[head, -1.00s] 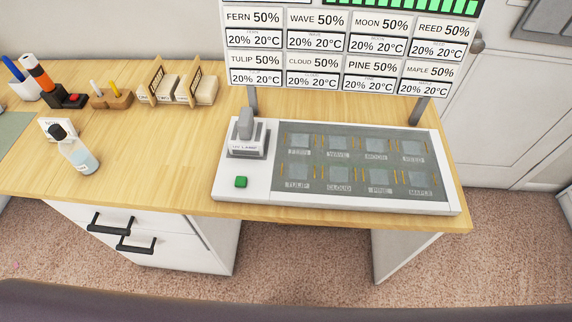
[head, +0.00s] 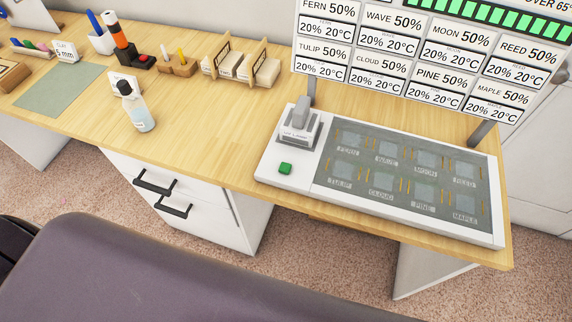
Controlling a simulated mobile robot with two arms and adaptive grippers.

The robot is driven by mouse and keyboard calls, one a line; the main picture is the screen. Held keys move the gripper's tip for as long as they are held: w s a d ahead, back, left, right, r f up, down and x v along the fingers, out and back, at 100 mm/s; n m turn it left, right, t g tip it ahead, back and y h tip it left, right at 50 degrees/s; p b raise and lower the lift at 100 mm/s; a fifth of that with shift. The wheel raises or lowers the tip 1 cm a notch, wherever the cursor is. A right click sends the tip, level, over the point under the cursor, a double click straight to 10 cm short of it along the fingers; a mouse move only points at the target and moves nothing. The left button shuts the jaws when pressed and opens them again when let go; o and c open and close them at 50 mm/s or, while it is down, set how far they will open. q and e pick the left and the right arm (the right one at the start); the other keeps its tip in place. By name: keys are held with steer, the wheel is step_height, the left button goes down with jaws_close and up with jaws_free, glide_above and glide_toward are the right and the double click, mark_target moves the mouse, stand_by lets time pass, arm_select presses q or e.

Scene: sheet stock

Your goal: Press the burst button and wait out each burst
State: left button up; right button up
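A green button (head: 285,168) sits at the front left of a white panel device (head: 272,167) on the wooden desk. A grey lever-like part (head: 300,114) stands on a small labelled block behind the button. The device's grey glass area (head: 405,180) holds two rows of small square cells labelled FERN, WAVE, MOON, REED, TULIP, CLOUD, PINE and MAPLE. A display board (head: 425,52) above it shows 50% for each name, with 20% 20°C beneath, and a row of green bars. Neither gripper is in view.
A dark purple surface (head: 170,270) fills the lower left.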

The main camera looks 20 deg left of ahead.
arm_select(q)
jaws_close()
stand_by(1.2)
